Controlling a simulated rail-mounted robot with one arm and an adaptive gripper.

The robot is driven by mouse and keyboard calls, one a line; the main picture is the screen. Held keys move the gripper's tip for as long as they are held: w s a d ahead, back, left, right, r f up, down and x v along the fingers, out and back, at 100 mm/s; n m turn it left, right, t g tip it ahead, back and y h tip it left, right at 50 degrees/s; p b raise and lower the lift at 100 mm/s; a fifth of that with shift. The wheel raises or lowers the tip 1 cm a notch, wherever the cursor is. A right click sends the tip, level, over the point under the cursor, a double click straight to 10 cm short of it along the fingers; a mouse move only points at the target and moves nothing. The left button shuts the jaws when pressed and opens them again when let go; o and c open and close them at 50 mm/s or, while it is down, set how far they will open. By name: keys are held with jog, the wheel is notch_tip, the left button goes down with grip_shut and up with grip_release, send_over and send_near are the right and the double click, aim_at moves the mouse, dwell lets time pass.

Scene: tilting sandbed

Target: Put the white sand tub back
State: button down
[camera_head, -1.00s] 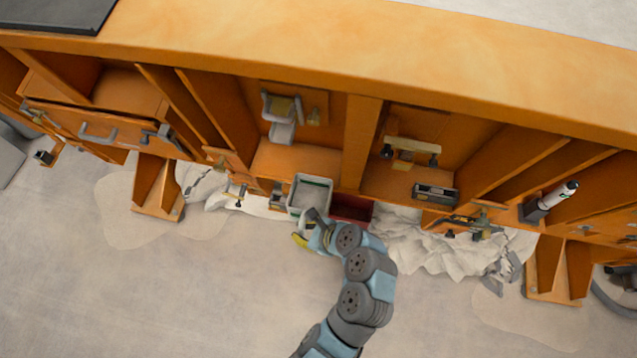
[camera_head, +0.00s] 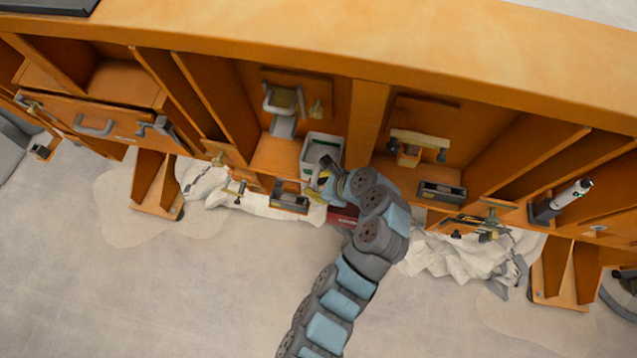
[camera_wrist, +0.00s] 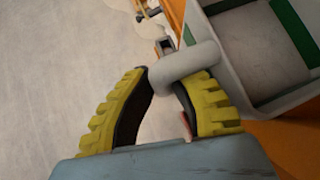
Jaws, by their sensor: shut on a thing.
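The white sand tub (camera_head: 309,152) is an open box with pale walls and green inside, at the middle of the orange bench front in the head view. In the wrist view the tub (camera_wrist: 285,106) fills the upper right, with a grey floor or fill and a green strip. A thick pale handle (camera_wrist: 185,62) sticks out from its side. My gripper (camera_head: 322,184) is at the tub's near side. Its yellow, black-lined fingers (camera_wrist: 170,85) are closed around the handle. In the head view my wrist hides part of the tub's near side and the handle.
A red tub (camera_head: 343,215) lies partly behind my arm. An orange upright (camera_head: 367,115) rises right of the tub. A holder (camera_head: 284,103) hangs behind it. The open shelf bay (camera_head: 275,153) has bare floor to the left.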

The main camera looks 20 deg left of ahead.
aim_at(318, 172)
jog(key=w, duration=0.4)
jog(key=shift+w+a+r, duration=0.2)
jog(key=shift+a, duration=0.15)
notch_tip(318, 172, down, 3)
jog(key=shift+s+f+p, duration=0.15)
jog(key=shift+p, duration=0.2)
jog(key=shift+f, duration=0.15)
notch_tip(318, 172, down, 2)
jog(key=shift+f, duration=0.45)
jog(key=shift+w+f+p, duration=0.3)
jog(key=shift+w+f, duration=0.05)
jog(key=shift+w, duration=0.1)
jog(key=c, duration=1.1)
grip_release()
jog(key=shift+c, duration=0.2)
